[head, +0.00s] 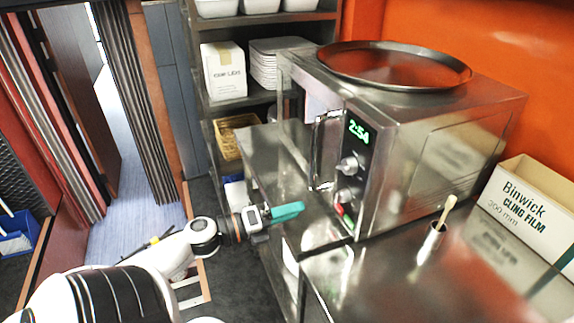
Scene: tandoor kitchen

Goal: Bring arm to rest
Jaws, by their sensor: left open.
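My left arm (170,252) comes in from the lower left and reaches toward the steel shelf unit. My left gripper (288,212), with a teal finger part showing, is open beside the front of the microwave. I see nothing held in it. My right gripper is not in view. The microwave (425,155) stands on the steel counter, with a green clock display and two knobs on its front.
A round metal tray (395,65) lies on the microwave. A cling film box (530,210) and a small metal pot (432,240) stand on the counter (400,280). Shelves (262,98) hold a box and stacked white containers. A doorway opens at left.

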